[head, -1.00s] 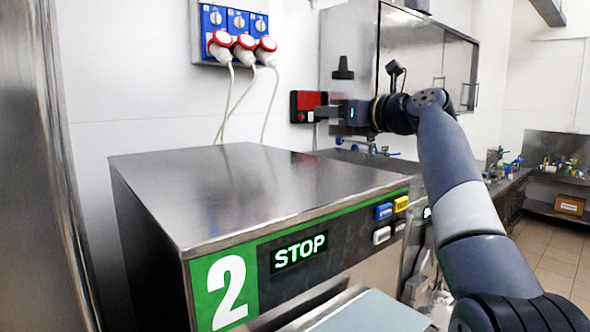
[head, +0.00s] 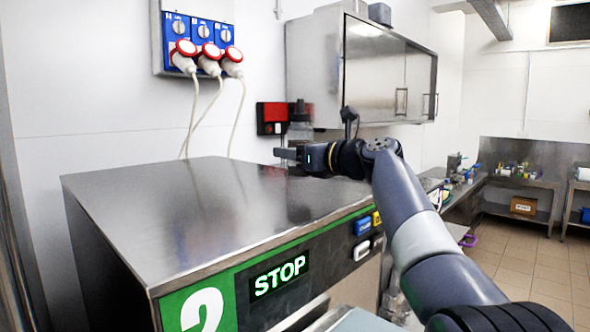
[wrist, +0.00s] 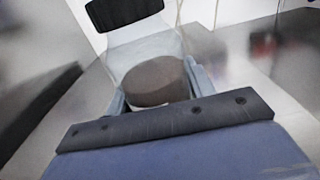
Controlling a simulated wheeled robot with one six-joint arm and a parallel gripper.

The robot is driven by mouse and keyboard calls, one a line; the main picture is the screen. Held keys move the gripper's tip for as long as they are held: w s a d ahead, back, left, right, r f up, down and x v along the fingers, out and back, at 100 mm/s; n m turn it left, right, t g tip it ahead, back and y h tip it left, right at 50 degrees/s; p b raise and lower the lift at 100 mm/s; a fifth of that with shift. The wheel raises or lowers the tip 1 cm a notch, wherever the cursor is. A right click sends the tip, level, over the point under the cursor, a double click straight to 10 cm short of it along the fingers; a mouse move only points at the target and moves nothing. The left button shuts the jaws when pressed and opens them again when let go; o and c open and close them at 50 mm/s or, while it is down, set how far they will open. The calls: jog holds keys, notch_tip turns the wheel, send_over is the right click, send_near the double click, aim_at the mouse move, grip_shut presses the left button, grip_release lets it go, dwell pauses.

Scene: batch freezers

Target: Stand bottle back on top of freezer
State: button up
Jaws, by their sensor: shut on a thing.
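The bottle (head: 300,122) is greyish with a dark narrow top and stands roughly upright, rising above my gripper (head: 287,154). My gripper is shut on it. In the wrist view, a rounded brown-grey part of the bottle (wrist: 152,83) sits between my fingers. The steel top of the freezer (head: 190,205), marked 2 with a lit STOP display, is below and to the left of my gripper. My gripper is over its far right part, apart from the surface. The bottle's lower end is hidden by my gripper.
The freezer top is bare. A red and black wall box (head: 271,118) is behind the bottle, and a steel cabinet (head: 370,70) hangs at the right. White cables (head: 241,115) run down the wall from blue sockets (head: 200,35). A cluttered counter (head: 455,190) stands beyond.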

jog(key=shift+f, duration=1.75)
jog(key=shift+f, duration=0.2)
jog(key=o, duration=1.1)
jog(key=shift+r, duration=0.2)
jog(key=b+v, duration=0.3)
jog(key=v, duration=0.9)
jog(key=shift+b, duration=0.3)
jog(key=shift+a, duration=0.1)
